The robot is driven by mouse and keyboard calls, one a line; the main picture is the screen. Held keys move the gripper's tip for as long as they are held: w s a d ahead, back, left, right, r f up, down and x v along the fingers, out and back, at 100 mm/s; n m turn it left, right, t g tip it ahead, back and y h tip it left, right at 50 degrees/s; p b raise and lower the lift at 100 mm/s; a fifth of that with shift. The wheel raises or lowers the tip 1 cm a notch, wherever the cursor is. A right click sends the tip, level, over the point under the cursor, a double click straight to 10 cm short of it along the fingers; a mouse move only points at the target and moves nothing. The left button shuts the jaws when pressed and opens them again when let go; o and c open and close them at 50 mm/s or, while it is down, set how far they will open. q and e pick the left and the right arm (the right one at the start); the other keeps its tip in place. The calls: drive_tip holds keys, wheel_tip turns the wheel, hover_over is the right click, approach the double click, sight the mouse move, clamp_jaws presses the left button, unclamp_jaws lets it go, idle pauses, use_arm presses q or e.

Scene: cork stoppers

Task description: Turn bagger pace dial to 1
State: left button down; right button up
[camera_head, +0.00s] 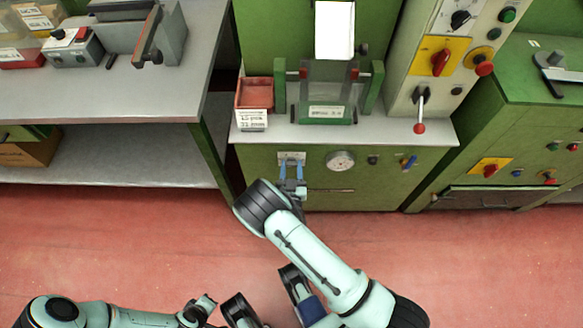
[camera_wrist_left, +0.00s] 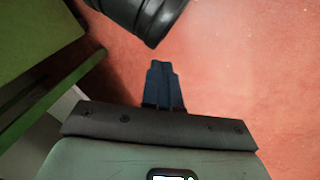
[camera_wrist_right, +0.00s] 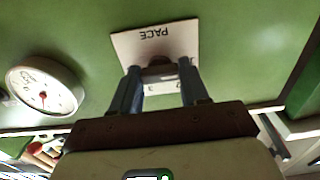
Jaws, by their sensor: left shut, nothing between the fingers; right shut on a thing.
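The pace dial has a pale plate marked PACE, seen upside down in the right wrist view (camera_wrist_right: 155,35), on a green machine front. The plate (camera_head: 291,156) also shows in the head view. My right gripper (camera_head: 292,178) reaches up to it and is shut on the dark dial knob (camera_wrist_right: 158,71). In the right wrist view a finger stands on each side of the knob. A 2 is readable on the plate; the knob's pointer is hidden. My left gripper (camera_wrist_left: 163,72) is shut and empty above the red floor, away from the dial.
A round gauge (camera_head: 340,161) sits right of the dial, with a blue-handled valve (camera_head: 409,162) farther right. A red bin (camera_head: 254,94) and a red-knobbed lever (camera_head: 420,127) are above. A grey workbench (camera_head: 100,105) stands left. Red floor is open in front.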

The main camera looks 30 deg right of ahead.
drive_tip(key=o, duration=1.1)
drive_tip(key=shift+c, duration=0.2)
use_arm(q)
drive_tip(key=shift+g+h, duration=0.3)
drive_tip(key=shift+g, duration=0.1)
drive_tip(key=s, duration=0.1)
drive_tip(key=s+d+r+p, duration=0.1)
drive_tip(key=s+r+p, duration=0.1)
drive_tip(key=shift+d+r, duration=0.1)
drive_tip(key=shift+d, duration=0.2)
use_arm(e)
drive_tip(key=v, duration=1.3)
drive_tip(key=shift+s, duration=0.25)
